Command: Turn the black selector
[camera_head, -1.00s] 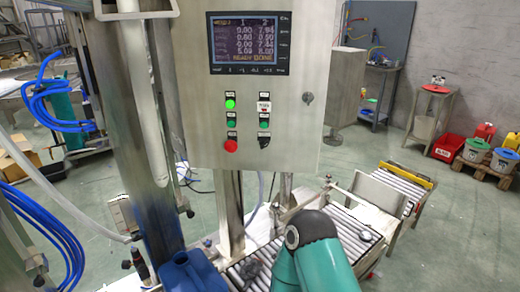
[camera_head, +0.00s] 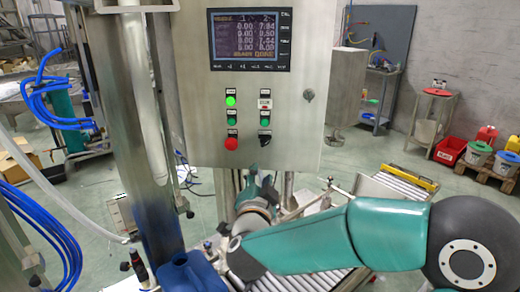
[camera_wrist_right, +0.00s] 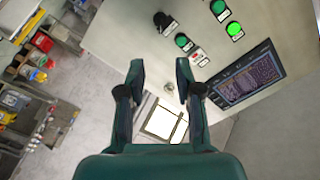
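The black selector (camera_head: 265,140) is a small knob at the bottom right of the button group on the grey steel control panel (camera_head: 300,150). In the right wrist view the black selector (camera_wrist_right: 161,20) shows near the top, beyond my fingers. My right gripper (camera_head: 261,175) is just below the panel in the head view, its fingers pointing up toward the selector, apart from it. In the right wrist view my right gripper (camera_wrist_right: 160,72) is open with nothing between its fingers. My left gripper is not in view.
Beside the selector is a red button (camera_head: 231,144), with green buttons above. The screen (camera_head: 250,40) is at the panel's top. A steel column (camera_head: 135,130) stands left, a blue container (camera_head: 190,272) below it. A roller conveyor (camera_head: 300,280) runs under my right arm.

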